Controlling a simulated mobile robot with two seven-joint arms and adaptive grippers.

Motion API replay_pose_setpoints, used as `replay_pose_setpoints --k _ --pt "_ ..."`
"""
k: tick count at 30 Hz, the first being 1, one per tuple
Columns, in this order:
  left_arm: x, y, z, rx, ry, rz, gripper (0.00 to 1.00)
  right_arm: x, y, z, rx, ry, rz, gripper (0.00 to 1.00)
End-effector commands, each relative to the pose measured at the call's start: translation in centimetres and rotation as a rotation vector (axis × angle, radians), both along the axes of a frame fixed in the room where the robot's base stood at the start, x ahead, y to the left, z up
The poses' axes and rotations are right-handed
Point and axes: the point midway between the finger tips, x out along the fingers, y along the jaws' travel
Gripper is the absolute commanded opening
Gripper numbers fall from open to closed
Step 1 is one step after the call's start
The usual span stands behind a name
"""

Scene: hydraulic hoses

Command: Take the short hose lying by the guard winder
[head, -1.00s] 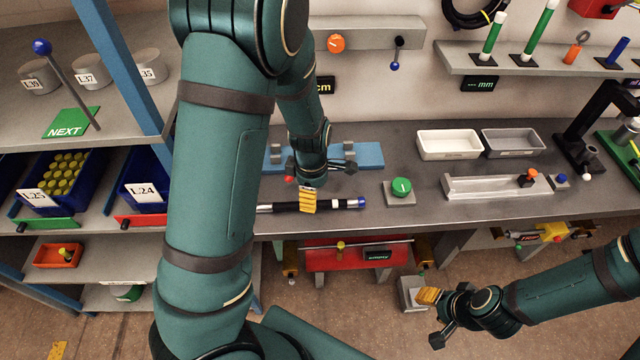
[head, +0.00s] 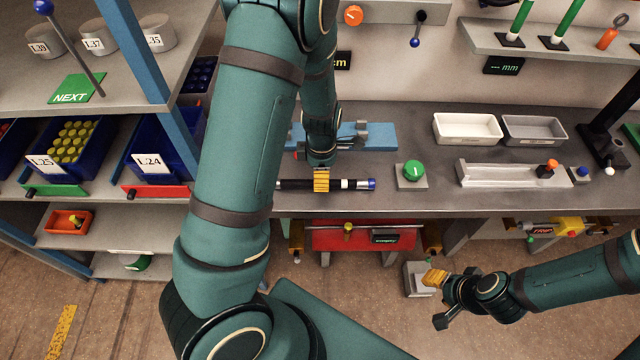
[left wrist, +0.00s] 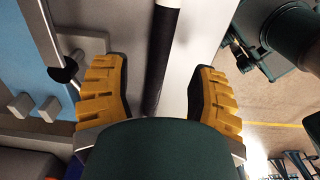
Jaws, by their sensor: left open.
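The short hose (head: 296,185) is dark with a white band and a blue end. It lies along the front of the grey bench, before a blue fixture (head: 376,136) that may be the guard winder. My left gripper (head: 321,181) is down over the hose. In the left wrist view the hose (left wrist: 162,50) runs between the two yellow-padded fingers of the left gripper (left wrist: 165,95), which are apart, with gaps on both sides. The hose's lower part is hidden by the hand there. My right gripper (head: 439,298) is open and empty, low in front of the bench.
A green knob (head: 413,171) on a grey block stands right of the hose. Further right are a long grey tray (head: 480,178), a white bin (head: 466,129) and a grey bin (head: 533,131). Shelves with blue bins (head: 160,148) stand at left.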

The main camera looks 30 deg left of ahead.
Motion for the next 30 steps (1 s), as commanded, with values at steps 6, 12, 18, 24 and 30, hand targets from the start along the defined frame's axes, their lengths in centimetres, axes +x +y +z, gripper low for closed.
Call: replay_pose_setpoints --k 6,12,18,24,30 --pt "-0.2 0.4 -3.4 0.000 0.004 0.001 0.59 0.0 0.0 -1.0 -0.002 0.000 0.000 0.47" --pt "-0.2 0.4 -4.5 0.000 0.000 0.000 0.59 0.0 0.1 -1.1 -0.002 0.000 0.000 0.47" --pt "-0.1 0.3 -4.4 0.000 0.000 0.000 0.58 0.0 0.1 -1.1 -0.002 0.000 0.000 0.47" --pt "-0.2 0.3 -4.4 0.000 0.000 -0.001 0.00 0.0 0.1 -1.1 -0.002 0.000 0.000 0.47" --pt "-0.1 0.3 -4.4 0.000 0.000 -0.001 0.00 0.0 0.1 -1.1 -0.002 0.000 0.000 0.47"
